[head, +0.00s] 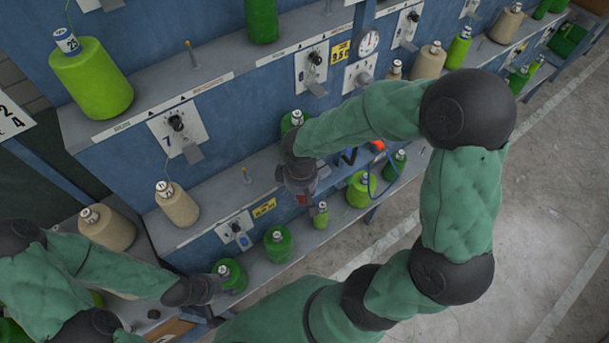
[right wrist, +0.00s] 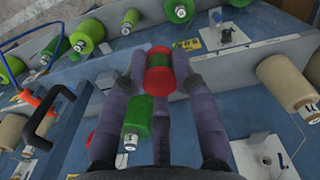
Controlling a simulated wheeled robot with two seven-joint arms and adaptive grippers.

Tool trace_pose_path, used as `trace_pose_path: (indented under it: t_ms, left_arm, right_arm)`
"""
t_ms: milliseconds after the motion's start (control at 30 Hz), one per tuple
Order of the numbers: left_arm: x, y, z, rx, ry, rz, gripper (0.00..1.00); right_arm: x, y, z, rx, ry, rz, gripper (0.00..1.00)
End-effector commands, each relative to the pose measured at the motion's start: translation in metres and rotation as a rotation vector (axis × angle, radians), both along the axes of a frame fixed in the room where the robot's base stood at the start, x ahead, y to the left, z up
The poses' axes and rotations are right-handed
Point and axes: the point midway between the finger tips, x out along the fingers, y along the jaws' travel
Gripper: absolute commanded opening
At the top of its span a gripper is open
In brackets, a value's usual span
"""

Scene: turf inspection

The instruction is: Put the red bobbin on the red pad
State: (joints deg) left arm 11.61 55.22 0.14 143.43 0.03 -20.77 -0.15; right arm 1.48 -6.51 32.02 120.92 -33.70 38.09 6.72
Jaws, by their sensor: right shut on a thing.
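The red bobbin (right wrist: 158,80), red at both ends with a green band in the middle, is between the fingers of my right gripper (right wrist: 160,72), which is shut on it. In the head view my right gripper (head: 302,194) hangs in front of the blue machine, above the lower shelf, with only a speck of red showing. A red patch (right wrist: 90,139) shows partly behind a finger in the right wrist view; I cannot tell if it is the red pad. My left gripper (head: 212,287) is at the lower left beside a green bobbin (head: 231,274); its fingers are unclear.
Several green bobbins stand along the lower shelf, including one below my right gripper (head: 320,215). Cream bobbins (head: 177,205) stand on the shelf above. Control plates (head: 178,130) with knobs and a blue hose (head: 372,186) stick out. Open floor (head: 545,200) lies at the right.

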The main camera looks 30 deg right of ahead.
Motion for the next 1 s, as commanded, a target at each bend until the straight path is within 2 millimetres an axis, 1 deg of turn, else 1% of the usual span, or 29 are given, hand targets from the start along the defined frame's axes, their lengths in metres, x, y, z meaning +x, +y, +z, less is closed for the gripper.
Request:
trace_pose_path:
  t_ms: [200,400,600,733,1000]
  left_arm:
    - [0.0,0.0,0.007,0.0,0.0,0.0,0.4]
    - [0.0,0.0,0.014,0.0,0.0,0.0,0.4]
    - [0.0,0.0,0.017,0.0,0.0,0.0,0.4]
    - [0.0,0.0,0.019,0.0,0.0,0.0,0.4]
    - [0.0,0.0,0.02,0.0,0.0,0.0,0.4]
  right_arm:
    - [0.036,-0.022,-0.019,0.0,0.003,-0.004,0.07]
    - [0.068,-0.042,-0.035,0.0,0.002,-0.002,0.07]
    - [0.09,-0.054,-0.067,0.0,0.002,0.0,0.07]
    - [0.1,-0.06,-0.081,0.001,0.0,-0.001,0.07]
    - [0.108,-0.065,-0.092,0.0,0.0,0.0,0.07]
